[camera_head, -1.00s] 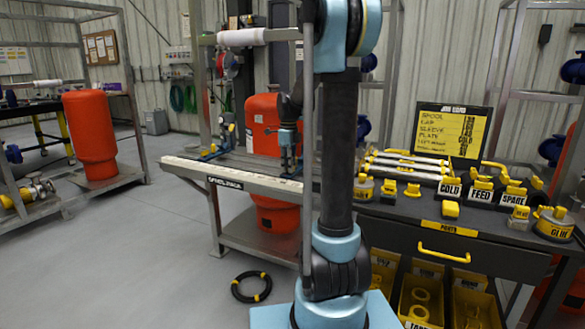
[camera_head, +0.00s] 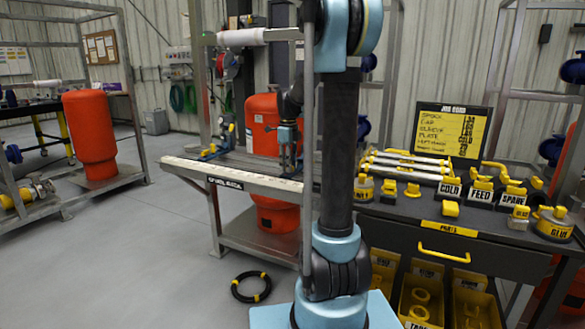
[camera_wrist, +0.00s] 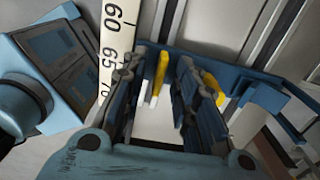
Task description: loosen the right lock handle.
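In the wrist view a yellow lever (camera_wrist: 162,70) stands between the two fingers of my gripper (camera_wrist: 158,92), with visible gaps on both sides. A second yellow lever (camera_wrist: 213,88) shows just right of the right finger, beside a blue bracket (camera_wrist: 265,97). I cannot tell for sure which lever is the right lock handle. In the head view my gripper (camera_head: 287,150) points down over the right part of the long bench, and the levers there are hidden or too small to make out.
A white scale strip (camera_wrist: 117,55) runs left of the fingers; it lies along the bench front (camera_head: 235,178). A blue and yellow clamp (camera_head: 213,151) sits farther left on the bench. An orange tank (camera_head: 262,125) stands behind. A dark parts cart (camera_head: 400,222) is at right.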

